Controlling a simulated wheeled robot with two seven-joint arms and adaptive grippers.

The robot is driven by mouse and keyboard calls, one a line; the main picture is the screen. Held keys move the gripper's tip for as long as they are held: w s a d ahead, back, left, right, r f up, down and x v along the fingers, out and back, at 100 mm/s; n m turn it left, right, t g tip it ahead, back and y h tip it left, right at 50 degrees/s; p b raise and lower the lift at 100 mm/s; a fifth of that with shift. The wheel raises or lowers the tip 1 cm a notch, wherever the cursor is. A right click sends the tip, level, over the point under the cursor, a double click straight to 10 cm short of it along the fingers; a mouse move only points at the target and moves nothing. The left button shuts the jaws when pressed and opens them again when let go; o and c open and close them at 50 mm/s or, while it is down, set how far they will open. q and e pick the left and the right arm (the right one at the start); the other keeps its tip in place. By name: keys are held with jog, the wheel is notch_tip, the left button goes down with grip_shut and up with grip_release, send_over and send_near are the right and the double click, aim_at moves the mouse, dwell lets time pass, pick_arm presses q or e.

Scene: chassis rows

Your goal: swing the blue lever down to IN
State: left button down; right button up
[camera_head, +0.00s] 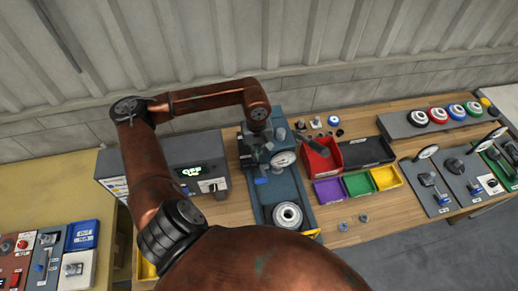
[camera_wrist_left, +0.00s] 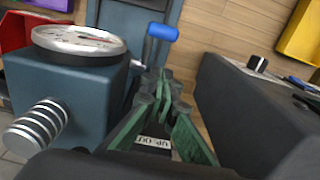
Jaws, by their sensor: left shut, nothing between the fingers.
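The blue lever (camera_head: 261,181) shows as a small blue grip on the blue-grey machine (camera_head: 268,205). In the left wrist view its blue handle (camera_wrist_left: 162,32) sits on a thin metal rod just beyond my fingers. My left gripper (camera_wrist_left: 163,78) is shut and empty, its green fingertips together close to the lower part of the rod. I cannot tell whether they touch it. In the head view the left gripper (camera_head: 258,155) is small and dark above the machine. A white label (camera_wrist_left: 152,143) reading "UP OUT" shows between the fingers. My right gripper is not in view.
A round gauge (camera_wrist_left: 80,40) tops the machine's block, which has a ribbed metal cylinder (camera_wrist_left: 36,126). A grey box with a lit display (camera_head: 190,172) stands close at the left. Red (camera_head: 320,160), purple (camera_head: 330,190) and other bins stand to the right. The bench front has bare wood.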

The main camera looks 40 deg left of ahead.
aim_at(261, 182)
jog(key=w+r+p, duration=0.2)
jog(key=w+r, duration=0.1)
pick_arm(q)
jog(key=shift+t+y, duration=0.4)
jog(key=shift+y, duration=0.1)
jog(key=s+d+f+b, duration=0.1)
jog(key=f+b, duration=0.2)
jog(key=d+f+b, duration=0.1)
jog(key=f+b, duration=0.2)
jog(key=f, duration=0.1)
jog(key=s+d+f+b, duration=0.1)
jog(key=d+f+b, duration=0.1)
jog(key=f+b, duration=0.1)
jog(key=shift+s+f, duration=0.35)
jog(key=shift+s+d+f+b, duration=0.1)
jog(key=shift+b, duration=0.35)
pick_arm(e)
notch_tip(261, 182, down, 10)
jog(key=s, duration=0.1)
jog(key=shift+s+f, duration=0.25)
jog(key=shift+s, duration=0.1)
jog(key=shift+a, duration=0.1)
